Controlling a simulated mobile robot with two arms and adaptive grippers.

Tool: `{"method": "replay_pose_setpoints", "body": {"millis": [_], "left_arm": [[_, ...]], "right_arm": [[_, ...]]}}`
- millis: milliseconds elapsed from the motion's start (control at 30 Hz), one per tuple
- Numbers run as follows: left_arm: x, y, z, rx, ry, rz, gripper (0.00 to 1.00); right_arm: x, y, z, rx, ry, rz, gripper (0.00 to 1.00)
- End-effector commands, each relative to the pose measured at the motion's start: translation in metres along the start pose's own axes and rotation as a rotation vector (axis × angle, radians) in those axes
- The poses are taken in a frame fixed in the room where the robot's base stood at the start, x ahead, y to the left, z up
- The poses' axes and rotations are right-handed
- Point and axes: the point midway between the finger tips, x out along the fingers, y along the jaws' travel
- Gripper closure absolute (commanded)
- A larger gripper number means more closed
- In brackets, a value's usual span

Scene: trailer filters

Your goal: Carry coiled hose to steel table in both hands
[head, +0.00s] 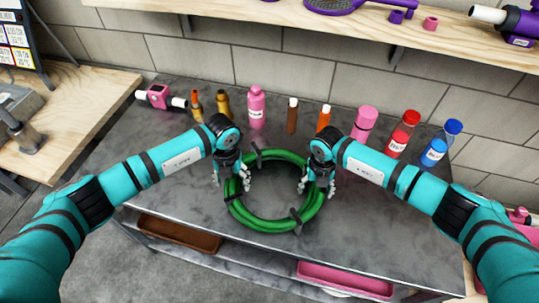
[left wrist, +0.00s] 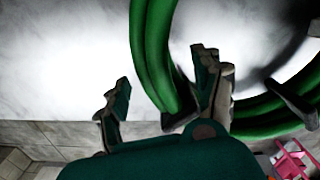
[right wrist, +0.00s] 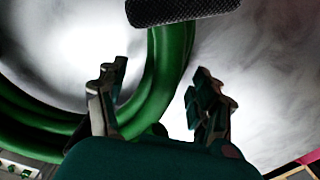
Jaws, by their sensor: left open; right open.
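The coiled green hose (head: 267,222) lies as a ring on the grey steel table (head: 180,205), with dark ties around it. My left gripper (head: 232,183) is open at the left side of the coil. In the left wrist view, the hose (left wrist: 152,55) passes between the spread fingers of that gripper (left wrist: 165,95). My right gripper (head: 316,187) is open at the right side of the coil. In the right wrist view, the hose (right wrist: 165,75) runs between its fingers (right wrist: 155,95). Whether any finger touches the hose I cannot tell.
Several bottles stand along the table's back, including a pink one (head: 257,108), a red one (head: 403,133) and a blue one (head: 440,145). A pink tool (head: 158,96) lies at the back left. A brown tray (head: 180,235) and a pink tray (head: 345,280) sit below. The table's front left is clear.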

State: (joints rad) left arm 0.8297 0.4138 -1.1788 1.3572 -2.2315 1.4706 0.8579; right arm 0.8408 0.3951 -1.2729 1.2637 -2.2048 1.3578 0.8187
Motion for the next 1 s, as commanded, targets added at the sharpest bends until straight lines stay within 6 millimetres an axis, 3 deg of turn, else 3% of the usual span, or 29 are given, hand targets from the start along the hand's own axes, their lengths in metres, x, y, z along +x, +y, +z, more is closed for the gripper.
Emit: {"method": "replay_pose_setpoints", "body": {"millis": [200,400,667,1000], "left_arm": [[-0.050,0.000,0.001,0.001,-0.004,-0.001,0.33],[-0.081,0.000,0.001,0.000,-0.002,-0.001,0.33],[-0.092,0.001,0.000,-0.001,0.000,0.000,0.33],[-0.092,0.000,0.000,0.000,0.000,0.000,0.33]], "right_arm": [[0.000,0.000,0.000,0.000,0.000,0.000,0.33],[0.000,0.000,0.000,0.000,0.000,0.000,0.33],[-0.013,0.000,0.002,0.000,-0.004,0.002,0.33],[-0.082,0.000,0.002,-0.001,-0.004,0.001,0.33]]}}
